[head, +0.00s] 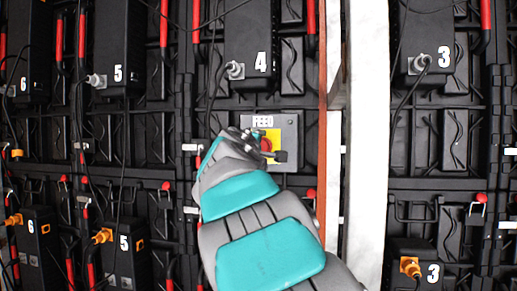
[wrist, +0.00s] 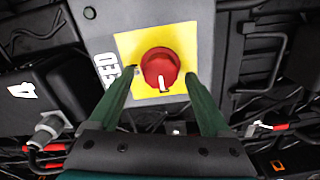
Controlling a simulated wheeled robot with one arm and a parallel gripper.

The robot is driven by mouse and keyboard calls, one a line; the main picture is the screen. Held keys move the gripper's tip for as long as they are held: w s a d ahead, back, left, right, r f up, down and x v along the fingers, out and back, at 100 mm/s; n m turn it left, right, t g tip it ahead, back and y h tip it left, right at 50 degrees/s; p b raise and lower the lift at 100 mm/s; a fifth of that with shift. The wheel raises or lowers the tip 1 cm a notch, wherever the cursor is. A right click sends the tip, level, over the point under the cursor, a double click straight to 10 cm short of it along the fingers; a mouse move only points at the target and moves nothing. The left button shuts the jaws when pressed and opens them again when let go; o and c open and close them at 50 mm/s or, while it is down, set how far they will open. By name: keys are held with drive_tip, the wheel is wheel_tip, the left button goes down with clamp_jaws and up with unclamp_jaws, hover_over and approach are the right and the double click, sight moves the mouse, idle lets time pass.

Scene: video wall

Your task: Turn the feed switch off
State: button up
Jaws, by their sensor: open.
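The feed switch is a red rotary knob (wrist: 161,68) with a white mark, set on a yellow plate (wrist: 186,37) on a grey box labelled FEED (head: 288,128). In the wrist view the white mark points down toward my gripper. My gripper (wrist: 158,78) is open, with one green finger on each side of the knob and a gap to it on both sides. Whether the fingertips reach the knob's depth I cannot tell. In the head view my gripper (head: 266,146) is in front of the box and partly hides the knob (head: 267,145) and yellow plate.
Black numbered units surround the box, with unit 4 (head: 247,40) just above it and unit 5 (head: 118,45) to the left. Cables hang near them. A white post (head: 366,140) and a brown vertical strip (head: 322,120) stand right of the box.

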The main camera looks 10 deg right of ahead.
drive_tip(key=b+v, duration=0.1)
drive_tip(key=v, duration=0.6)
drive_tip(key=shift+s, duration=0.15)
